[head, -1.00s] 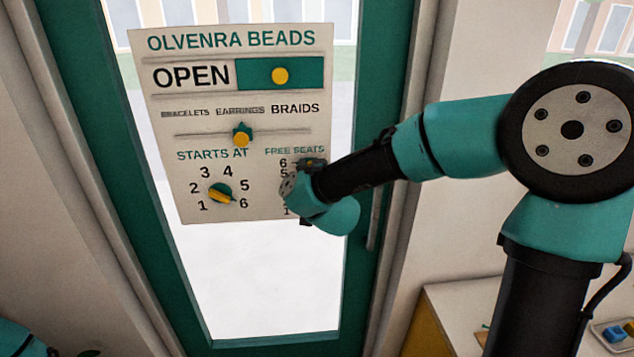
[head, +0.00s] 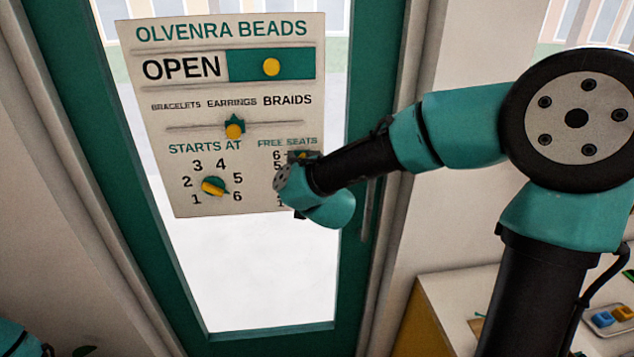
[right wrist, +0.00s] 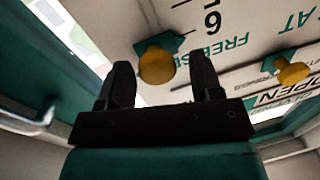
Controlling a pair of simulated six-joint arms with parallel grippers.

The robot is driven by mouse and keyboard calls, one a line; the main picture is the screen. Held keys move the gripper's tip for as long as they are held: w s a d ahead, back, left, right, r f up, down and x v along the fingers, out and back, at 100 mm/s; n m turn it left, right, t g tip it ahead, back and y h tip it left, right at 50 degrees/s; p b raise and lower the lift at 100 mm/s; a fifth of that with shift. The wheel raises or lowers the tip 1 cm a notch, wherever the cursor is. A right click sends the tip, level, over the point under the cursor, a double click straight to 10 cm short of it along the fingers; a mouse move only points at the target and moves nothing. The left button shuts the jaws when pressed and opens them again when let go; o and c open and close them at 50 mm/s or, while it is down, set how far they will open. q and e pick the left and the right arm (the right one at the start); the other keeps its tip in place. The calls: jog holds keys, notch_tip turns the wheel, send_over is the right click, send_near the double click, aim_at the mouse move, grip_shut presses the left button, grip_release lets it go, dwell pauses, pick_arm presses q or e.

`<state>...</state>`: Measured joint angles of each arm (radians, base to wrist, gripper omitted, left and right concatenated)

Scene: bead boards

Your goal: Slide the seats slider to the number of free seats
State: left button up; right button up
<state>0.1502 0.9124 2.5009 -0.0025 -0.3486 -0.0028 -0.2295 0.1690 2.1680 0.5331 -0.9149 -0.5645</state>
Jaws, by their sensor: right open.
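The free-seats slider is at the lower right of the sign board (head: 245,205), its numbers running vertically. Its yellow knob (right wrist: 157,65) on a teal pointer sits near the 6 at the top of the scale. In the head view the slider (head: 303,155) is largely hidden by my right wrist, as are the middle numbers. My right gripper (right wrist: 161,70) is open, its two black fingers on either side of the knob in the right wrist view. I cannot tell whether they touch it. My left gripper is not in view; only a bit of that arm shows at the lower left.
The board hangs on a glass door with a teal frame (head: 375,130). It also bears an open-sign slider knob (head: 271,67), a bracelets-earrings-braids slider knob (head: 234,131) and a starts-at dial (head: 213,186). A counter (head: 450,285) with a small tray (head: 612,328) stands lower right.

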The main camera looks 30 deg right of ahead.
jog(key=s+a, duration=0.3)
jog(key=s, duration=1.3)
jog(key=shift+a, duration=0.15)
jog(key=shift+f, duration=0.1)
jog(key=w+a+f+n+g+y, duration=0.1)
jog(key=w+f+n+g+y, duration=0.2)
jog(key=f, duration=1)
jog(key=w+a+f+g+y, duration=0.2)
jog(key=w+f+g, duration=0.15)
jog(key=f, duration=0.95)
jog(key=s+f+g+y, duration=0.1)
jog(key=s+f+g, duration=0.4)
jog(key=f, duration=0.7)
jog(key=s+f+g+y, duration=0.1)
jog(key=s+f+g, duration=0.4)
jog(key=f, duration=0.8)
jog(key=s, duration=0.3)
jog(key=shift+s+f+m, duration=0.15)
jog(key=shift+s+m, duration=0.25)
